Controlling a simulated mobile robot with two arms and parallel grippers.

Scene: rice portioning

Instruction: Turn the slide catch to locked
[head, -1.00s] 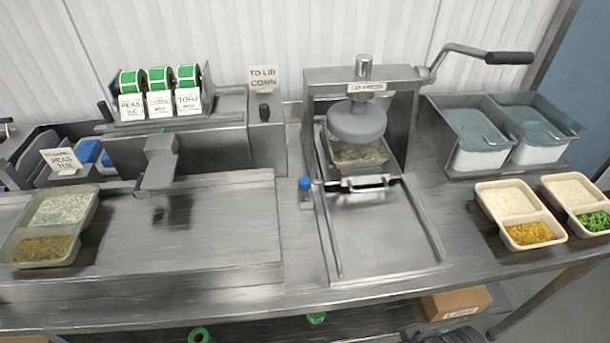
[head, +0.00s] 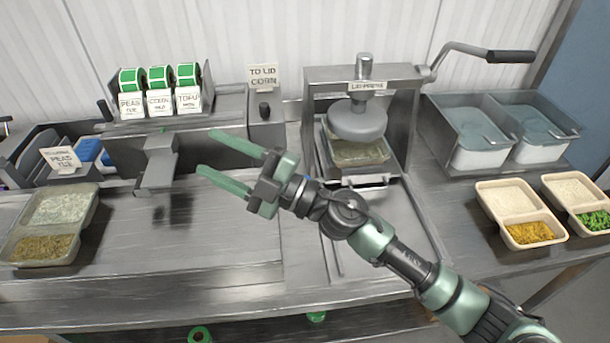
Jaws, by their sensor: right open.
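My right gripper (head: 207,152) is open and empty, its two green fingers pointing left over the steel worktop near the labeller. The lid press (head: 357,122) stands at the back centre with a food tray (head: 358,153) under its round head. Its steel slide (head: 345,262) runs forward, with a bar handle (head: 376,184) at the back end. The small blue-topped piece beside the slide, possibly the catch, is hidden behind my right wrist, so its position cannot be read. My left gripper is not in view.
A labeller (head: 185,157) with green label rolls stands at the back left. A lidded tray (head: 55,218) lies far left. Two open food trays (head: 526,234) (head: 600,222) and steel bins (head: 478,150) stand right. The press crank (head: 470,54) sticks out to the right.

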